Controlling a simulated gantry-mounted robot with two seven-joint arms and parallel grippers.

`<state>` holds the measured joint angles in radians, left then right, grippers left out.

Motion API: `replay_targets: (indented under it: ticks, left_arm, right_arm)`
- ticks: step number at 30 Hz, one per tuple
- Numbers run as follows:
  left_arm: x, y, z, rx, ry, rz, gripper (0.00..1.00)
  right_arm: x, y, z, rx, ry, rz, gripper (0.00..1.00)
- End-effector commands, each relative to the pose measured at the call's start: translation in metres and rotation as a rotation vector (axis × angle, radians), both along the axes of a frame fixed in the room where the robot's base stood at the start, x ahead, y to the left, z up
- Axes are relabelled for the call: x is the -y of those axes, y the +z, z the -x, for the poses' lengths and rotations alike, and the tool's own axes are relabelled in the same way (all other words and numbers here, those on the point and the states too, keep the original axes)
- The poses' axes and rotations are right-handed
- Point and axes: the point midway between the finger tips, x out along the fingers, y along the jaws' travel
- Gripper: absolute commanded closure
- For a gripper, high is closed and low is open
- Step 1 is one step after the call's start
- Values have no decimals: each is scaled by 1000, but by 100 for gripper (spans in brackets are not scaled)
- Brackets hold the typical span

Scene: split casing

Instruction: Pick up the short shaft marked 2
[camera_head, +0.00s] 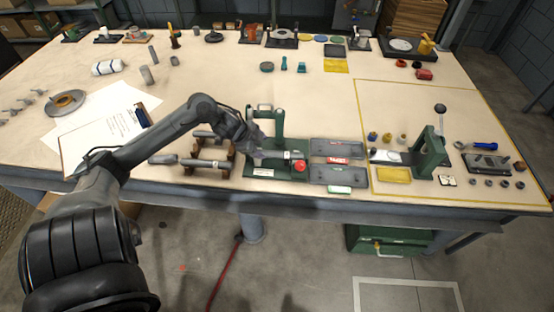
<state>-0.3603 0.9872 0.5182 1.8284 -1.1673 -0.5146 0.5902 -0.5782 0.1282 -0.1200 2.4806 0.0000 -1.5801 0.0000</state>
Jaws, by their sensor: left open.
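My left arm comes in from the left, and its gripper (258,158) is over the left side of a green bench fixture (262,173). The jaws are open and small in the picture. A grey metal piece (293,155) lies in the fixture just right of the fingertips. I cannot tell whether they touch. Left of the gripper, a wooden rack (228,164) bears two grey shafts, a front one (194,162) and a back one (205,135). I cannot read a mark 2 on any shaft. My right gripper is not in view.
Right of the fixture are two grey trays (338,148) with a red label between them. A green lever press (432,150) stands inside a yellow outline. A clipboard with papers (105,125) lies left, partly under my arm.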

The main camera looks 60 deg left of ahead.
Motion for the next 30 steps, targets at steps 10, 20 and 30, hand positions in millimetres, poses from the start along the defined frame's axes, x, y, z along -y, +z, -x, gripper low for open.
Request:
replay_targets:
  ticks: [10,20,30]
  left_arm:
    - [-2,-35,-22,-1,0,-1,38]
    - [0,-52,-38,2,2,1,38]
    - [0,-77,-56,-1,2,-1,38]
  right_arm:
    - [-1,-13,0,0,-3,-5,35]
    - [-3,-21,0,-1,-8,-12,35]
    - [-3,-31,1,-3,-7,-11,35]
